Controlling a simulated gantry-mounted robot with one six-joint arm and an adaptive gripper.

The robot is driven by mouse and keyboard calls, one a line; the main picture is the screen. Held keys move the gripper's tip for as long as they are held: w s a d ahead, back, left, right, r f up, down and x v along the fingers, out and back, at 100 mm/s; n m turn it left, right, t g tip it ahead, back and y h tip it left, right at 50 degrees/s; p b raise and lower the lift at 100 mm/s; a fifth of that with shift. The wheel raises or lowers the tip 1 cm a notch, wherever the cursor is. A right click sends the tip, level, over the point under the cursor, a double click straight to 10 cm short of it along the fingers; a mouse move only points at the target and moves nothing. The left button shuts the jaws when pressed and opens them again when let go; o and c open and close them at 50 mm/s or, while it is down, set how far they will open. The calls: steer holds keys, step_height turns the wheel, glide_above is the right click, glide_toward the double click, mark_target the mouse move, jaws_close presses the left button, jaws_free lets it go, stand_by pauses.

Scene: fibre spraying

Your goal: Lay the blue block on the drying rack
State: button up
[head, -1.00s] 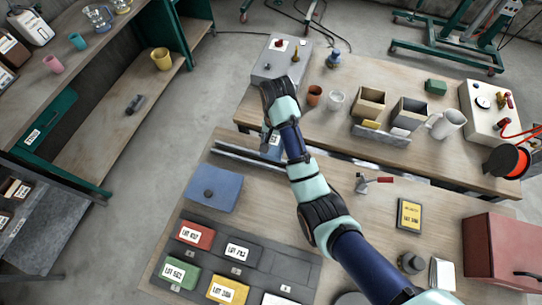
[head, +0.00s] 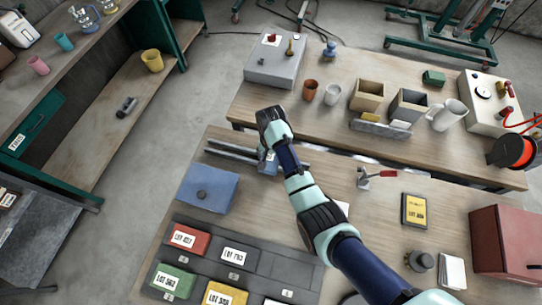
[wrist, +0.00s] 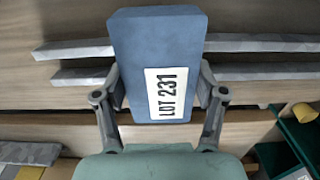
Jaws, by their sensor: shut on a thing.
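The blue block (wrist: 150,45) with a white "LOT 231" label is between the two fingers of my gripper (wrist: 161,88), which is shut on it. In the head view the block (head: 268,164) is mostly hidden by my arm. The drying rack appears to be the two parallel grey rails (head: 228,151) on the near table. In the wrist view the rails (wrist: 262,72) run crosswise behind the block and show on both sides of it. The block is over the rails; I cannot tell whether it touches them.
A blue lidded box (head: 207,189) stands left of my arm, near the rails. A dark tray (head: 215,262) with several labelled blocks lies in front. A red-handled clamp (head: 372,178) is to the right. The far table holds a grey box (head: 275,60), cups and bins.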

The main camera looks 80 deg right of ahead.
steer(key=o, duration=1.6)
steer(key=shift+f, duration=0.1)
steer(key=shift+o, duration=0.2)
step_height(320, 180, up, 12)
steer(key=p, duration=0.2)
